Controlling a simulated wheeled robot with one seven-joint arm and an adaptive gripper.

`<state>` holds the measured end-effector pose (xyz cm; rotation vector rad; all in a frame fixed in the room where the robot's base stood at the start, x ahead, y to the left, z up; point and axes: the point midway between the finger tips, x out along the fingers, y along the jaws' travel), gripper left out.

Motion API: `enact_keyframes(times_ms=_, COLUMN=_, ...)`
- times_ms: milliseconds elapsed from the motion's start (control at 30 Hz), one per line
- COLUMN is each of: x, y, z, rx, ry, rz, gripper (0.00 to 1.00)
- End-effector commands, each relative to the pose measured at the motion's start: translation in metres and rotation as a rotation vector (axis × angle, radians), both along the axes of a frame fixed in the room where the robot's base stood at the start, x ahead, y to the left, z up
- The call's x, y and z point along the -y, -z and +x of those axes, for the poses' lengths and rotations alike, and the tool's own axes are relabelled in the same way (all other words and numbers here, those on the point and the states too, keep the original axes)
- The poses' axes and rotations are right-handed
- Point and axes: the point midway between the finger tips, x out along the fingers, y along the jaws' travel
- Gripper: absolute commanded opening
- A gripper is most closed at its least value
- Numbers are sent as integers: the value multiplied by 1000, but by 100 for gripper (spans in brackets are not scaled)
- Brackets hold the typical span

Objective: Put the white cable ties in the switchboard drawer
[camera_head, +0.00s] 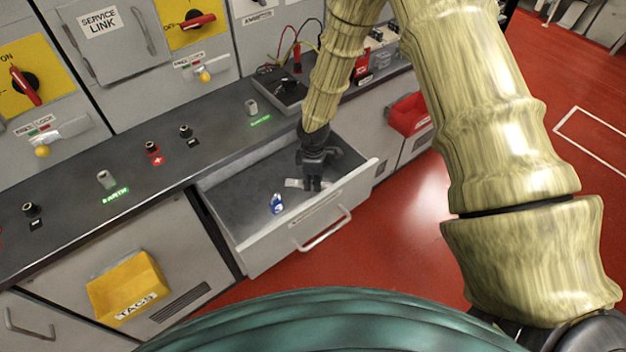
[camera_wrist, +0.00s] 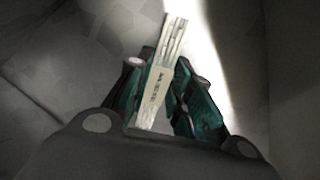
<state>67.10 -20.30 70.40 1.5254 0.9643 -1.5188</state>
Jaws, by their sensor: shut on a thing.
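The white cable ties (camera_wrist: 172,45) are a flat pale bundle with a printed band, seen in the wrist view between the fingers of my gripper (camera_wrist: 165,95). My gripper is shut on them. In the head view my gripper (camera_head: 312,183) points down inside the open switchboard drawer (camera_head: 235,215), towards its right part. The ties (camera_head: 293,183) show as a small pale strip beside the fingertips, low over the drawer floor. I cannot tell whether they touch the floor.
A small blue and white item (camera_head: 277,203) lies in the drawer, left of my gripper. The drawer front with its handle (camera_head: 322,230) stands out over the red floor. The grey counter (camera_head: 225,132) with terminals runs behind. A yellow TAGS bin (camera_head: 125,285) hangs at lower left, a red bin (camera_head: 408,115) at right.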

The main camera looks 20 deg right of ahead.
Motion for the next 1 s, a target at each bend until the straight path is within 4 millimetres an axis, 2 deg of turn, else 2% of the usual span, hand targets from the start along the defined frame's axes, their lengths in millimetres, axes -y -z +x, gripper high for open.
enact_keyframes(times_ms=233, x=0, y=3, z=0, rx=0, ry=0, rz=0, gripper=2)
enact_keyframes(times_ms=267, x=0, y=3, z=0, rx=0, ry=0, rz=0, gripper=25)
enact_keyframes(times_ms=367, x=0, y=2, z=0, rx=0, ry=0, rz=0, gripper=43)
enact_keyframes(times_ms=767, x=0, y=-2, z=0, rx=0, ry=0, rz=0, gripper=43)
enact_keyframes(times_ms=1000, x=0, y=-25, z=1, rx=2, ry=1, rz=1, gripper=43)
